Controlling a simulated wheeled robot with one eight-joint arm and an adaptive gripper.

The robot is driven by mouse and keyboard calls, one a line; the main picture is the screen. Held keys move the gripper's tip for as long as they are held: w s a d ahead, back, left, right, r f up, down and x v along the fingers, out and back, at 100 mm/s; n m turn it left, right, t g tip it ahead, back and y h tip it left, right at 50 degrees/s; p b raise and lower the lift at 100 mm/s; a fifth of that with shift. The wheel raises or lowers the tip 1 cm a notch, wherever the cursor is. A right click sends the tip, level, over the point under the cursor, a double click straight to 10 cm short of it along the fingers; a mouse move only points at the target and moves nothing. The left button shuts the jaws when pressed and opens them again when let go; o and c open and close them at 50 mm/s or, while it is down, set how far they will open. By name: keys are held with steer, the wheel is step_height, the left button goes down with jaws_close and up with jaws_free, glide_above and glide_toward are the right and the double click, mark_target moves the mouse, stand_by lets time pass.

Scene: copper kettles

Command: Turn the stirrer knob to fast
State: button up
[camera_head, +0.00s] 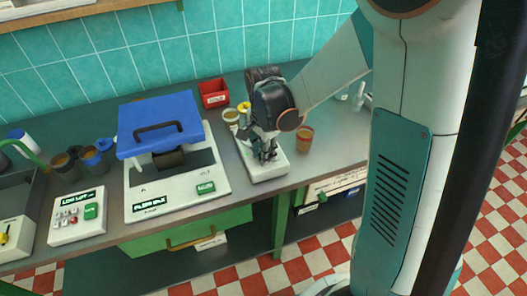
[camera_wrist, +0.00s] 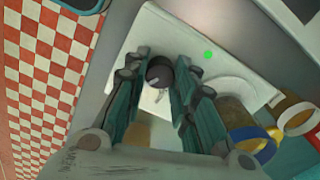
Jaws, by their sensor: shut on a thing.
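The stirrer (camera_head: 272,173) is a flat white unit on the bench, right of the blue-lidded machine. Its white body also fills the middle of the wrist view (camera_wrist: 225,65). The stirrer knob (camera_wrist: 159,74) is round and dark, with a pale pointer mark towards the lower side of that picture. My gripper (camera_head: 266,152) points down over the stirrer and hides the knob in the head view. In the wrist view its fingers (camera_wrist: 160,85) stand on both sides of the knob, shut on it. A small green dot (camera_wrist: 208,55) shows on the white body beside the knob.
A machine with a blue lid (camera_head: 160,122) stands close left. A red bin (camera_head: 213,93) and a jar with a yellow ring (camera_head: 243,108) stand behind. An orange-brown cup (camera_head: 305,139) stands close right.

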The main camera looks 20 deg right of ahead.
steer(key=shift+m, duration=0.3)
steer(key=o, duration=1.1)
step_height(320, 180, up, 12)
stand_by(0.5)
